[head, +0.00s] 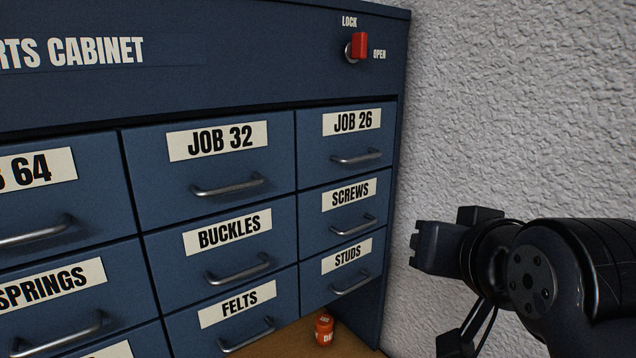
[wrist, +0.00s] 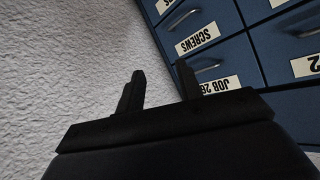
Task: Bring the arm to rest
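My gripper (head: 420,246) is at the right in the head view, in front of the white wall and to the right of the parts cabinet (head: 245,90). In the wrist view my gripper (wrist: 158,88) has its two dark fingers apart, with nothing between them. It is clear of the drawer handles. The wrist view shows the cabinet upside down, with the SCREWS drawer (wrist: 180,30) and the JOB 26 drawer (wrist: 200,68) beyond the fingers.
A red lock knob (head: 360,46) is at the cabinet's upper right, between LOCK and OPEN. All visible drawers look shut. A small orange container (head: 324,328) stands on the brown surface (head: 290,342) below the drawers. A rough white wall (head: 520,110) fills the right side.

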